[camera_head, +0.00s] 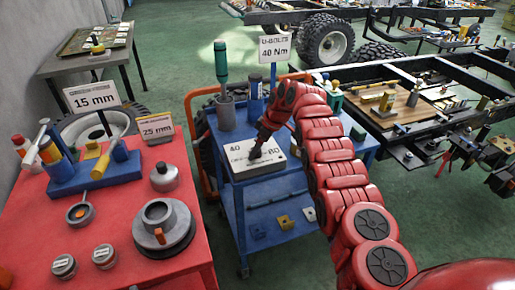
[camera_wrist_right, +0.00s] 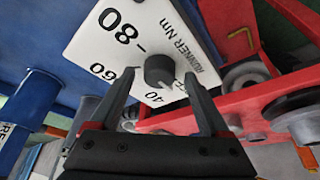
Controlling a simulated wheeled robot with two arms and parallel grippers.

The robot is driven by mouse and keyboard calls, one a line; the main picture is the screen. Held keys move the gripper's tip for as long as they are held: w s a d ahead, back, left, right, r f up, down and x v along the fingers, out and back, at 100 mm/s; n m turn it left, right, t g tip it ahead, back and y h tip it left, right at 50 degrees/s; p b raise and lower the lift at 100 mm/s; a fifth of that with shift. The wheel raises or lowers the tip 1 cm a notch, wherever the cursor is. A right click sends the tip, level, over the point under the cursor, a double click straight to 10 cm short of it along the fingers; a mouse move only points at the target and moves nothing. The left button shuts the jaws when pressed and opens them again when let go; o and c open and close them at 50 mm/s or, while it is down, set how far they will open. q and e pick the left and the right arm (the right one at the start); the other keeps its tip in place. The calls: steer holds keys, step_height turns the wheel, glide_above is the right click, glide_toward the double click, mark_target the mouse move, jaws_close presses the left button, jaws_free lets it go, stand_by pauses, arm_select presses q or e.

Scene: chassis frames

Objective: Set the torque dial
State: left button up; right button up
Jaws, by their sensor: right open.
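The torque dial box (camera_head: 237,165) is a pale block with printed numbers on the blue cart's top. In the right wrist view its white face (camera_wrist_right: 105,40) shows 80, 60 and 40 around a dark round knob (camera_wrist_right: 160,70). My right gripper (camera_head: 257,151) is over the box and hides the knob in the head view. In the wrist view the right gripper (camera_wrist_right: 161,85) is open, with one finger on either side of the knob and visible gaps between. The knob's exact setting is hard to read. A sign (camera_head: 273,49) reads U-BOLTS 40 Nm. My left gripper is out of view.
The blue cart (camera_head: 282,192) also carries a cup (camera_head: 225,113) with a green-handled tool and a blue cylinder beside it. A red table (camera_head: 115,225) with several parts and signs stands at left. A vehicle chassis frame (camera_head: 456,72) is at right.

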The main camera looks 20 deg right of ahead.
steer(key=shift+r, duration=0.1)
steer(key=shift+d+r, duration=0.15)
steer(key=shift+r, duration=0.15)
steer(key=b+v, duration=0.1)
steer(key=v, duration=1.5)
steer(key=shift+s+r, duration=0.15)
steer(key=shift+r, duration=0.1)
steer(key=shift+d, duration=0.1)
